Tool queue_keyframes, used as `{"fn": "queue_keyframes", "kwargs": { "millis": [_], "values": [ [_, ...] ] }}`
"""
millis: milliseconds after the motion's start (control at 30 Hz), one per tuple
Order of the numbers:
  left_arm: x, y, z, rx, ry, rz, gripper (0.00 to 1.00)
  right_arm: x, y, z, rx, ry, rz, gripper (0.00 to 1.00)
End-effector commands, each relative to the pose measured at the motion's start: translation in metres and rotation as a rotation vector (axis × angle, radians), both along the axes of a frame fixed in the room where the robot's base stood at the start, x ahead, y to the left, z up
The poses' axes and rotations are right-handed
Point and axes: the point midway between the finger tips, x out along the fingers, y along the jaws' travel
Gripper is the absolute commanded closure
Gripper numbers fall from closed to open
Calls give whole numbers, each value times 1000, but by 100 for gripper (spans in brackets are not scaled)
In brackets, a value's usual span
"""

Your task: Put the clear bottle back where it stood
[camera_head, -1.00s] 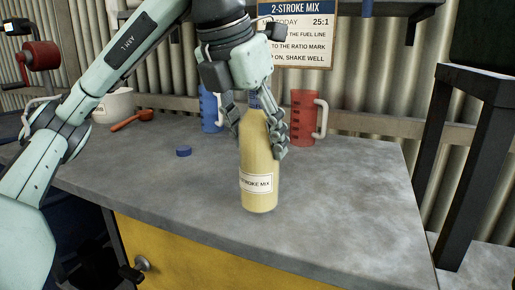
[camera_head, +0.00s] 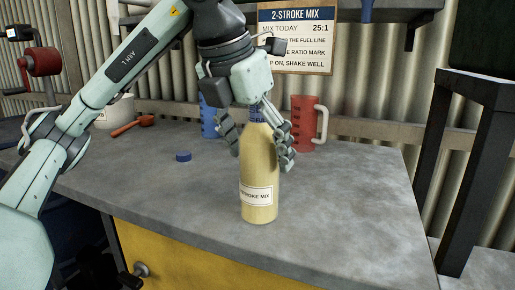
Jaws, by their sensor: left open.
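The bottle (camera_head: 259,170) is filled with pale yellow liquid, has a "stroke mix" label and a blue neck, and stands upright on the grey bench top (camera_head: 345,215) near its front edge. My left gripper (camera_head: 257,148) comes down from above. Its fingers are open on either side of the bottle's neck and shoulder. I cannot tell whether the right-hand finger touches the bottle. My right gripper is out of view.
A blue cap (camera_head: 183,157) lies on the bench left of the bottle. Behind stand a red jug (camera_head: 304,122) and a partly hidden blue jug (camera_head: 208,118). A red scoop (camera_head: 132,126) lies at back left. The bench right of the bottle is clear.

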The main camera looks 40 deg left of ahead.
Motion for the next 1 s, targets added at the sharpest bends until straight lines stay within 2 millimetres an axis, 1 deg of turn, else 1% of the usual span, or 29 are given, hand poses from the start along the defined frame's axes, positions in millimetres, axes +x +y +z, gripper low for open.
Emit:
{"fn": "queue_keyframes", "kwargs": {
  "millis": [133,167,200,267,333,500,567,600,800,1000],
  "values": [
    [0,0,4,0,-1,0,25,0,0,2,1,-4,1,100],
    [0,0,7,0,-1,0,25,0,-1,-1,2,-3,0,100],
    [-2,0,13,0,-4,0,25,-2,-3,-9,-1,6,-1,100],
    [-6,0,24,0,-6,0,25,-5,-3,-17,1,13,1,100],
    [-12,0,39,-1,-8,1,25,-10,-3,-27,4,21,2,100],
    [-21,1,59,-1,-5,1,25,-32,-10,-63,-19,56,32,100],
    [-24,1,66,0,-5,1,25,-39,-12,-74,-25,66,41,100],
    [-26,1,69,1,-7,0,25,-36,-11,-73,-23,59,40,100],
    [-36,1,92,0,-6,1,25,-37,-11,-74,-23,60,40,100],
    [-43,1,108,0,-3,-1,25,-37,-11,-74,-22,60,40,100]
  ]
}}
